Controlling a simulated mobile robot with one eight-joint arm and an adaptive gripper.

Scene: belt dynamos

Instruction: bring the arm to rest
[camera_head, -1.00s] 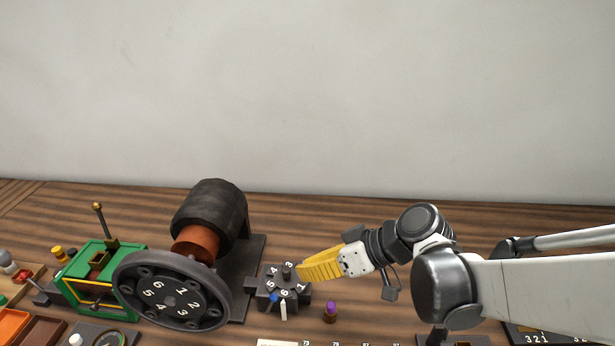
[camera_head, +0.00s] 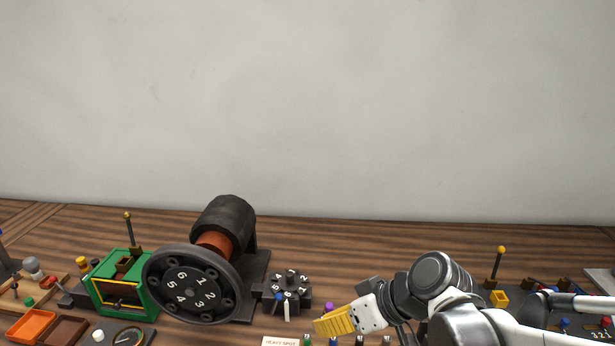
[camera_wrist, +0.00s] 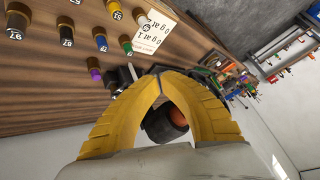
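My gripper (camera_head: 318,325) has yellow fingers and is low at centre right in the head view, over the table. In the wrist view its two fingertips (camera_wrist: 158,80) meet, with nothing seen between them. The arm bends back to the right from it. The dark numbered block (camera_head: 289,291) stands just left of the fingertips, apart from them in the head view. The dynamo's numbered wheel (camera_head: 188,286) and black drum (camera_head: 224,222) stand further left.
A green-framed device (camera_head: 120,286) with a lever is at left, beside an orange tray (camera_head: 32,325). Numbered coloured pegs, including a purple one (camera_wrist: 95,74), stand close to the gripper. A yellow-knobbed lever (camera_head: 500,262) stands at right. The wall behind is bare.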

